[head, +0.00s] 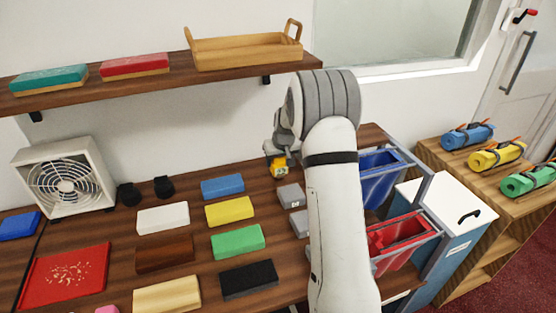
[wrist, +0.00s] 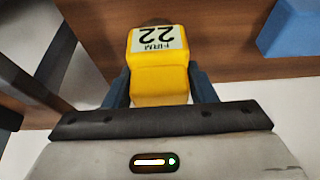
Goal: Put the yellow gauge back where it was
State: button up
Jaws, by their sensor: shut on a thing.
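The yellow gauge (head: 277,171) is in my gripper (head: 281,157), near the back of the dark wooden counter (head: 120,220) in the head view. In the wrist view the gauge (wrist: 160,84) sits between the two dark fingers, which are shut on its sides. A white label on it reads "FIRM 22", upside down in that view. A dark rounded part shows at its far end. I cannot tell whether the gauge touches the counter. My arm hides part of the counter's right side.
Blue (head: 222,186), yellow (head: 230,211), green (head: 237,241) and black (head: 249,279) blocks lie left of my arm. Grey blocks (head: 291,196) lie close beside it. A wooden tray (head: 245,50) is on the shelf above. Blue (head: 381,178) and red (head: 400,238) bins stand right.

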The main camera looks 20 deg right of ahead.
jog(key=shift+w+f, duration=0.2)
jog(key=shift+f, duration=0.2)
jog(key=shift+f, duration=0.25)
jog(key=o, duration=0.9)
jog(key=shift+r, duration=0.1)
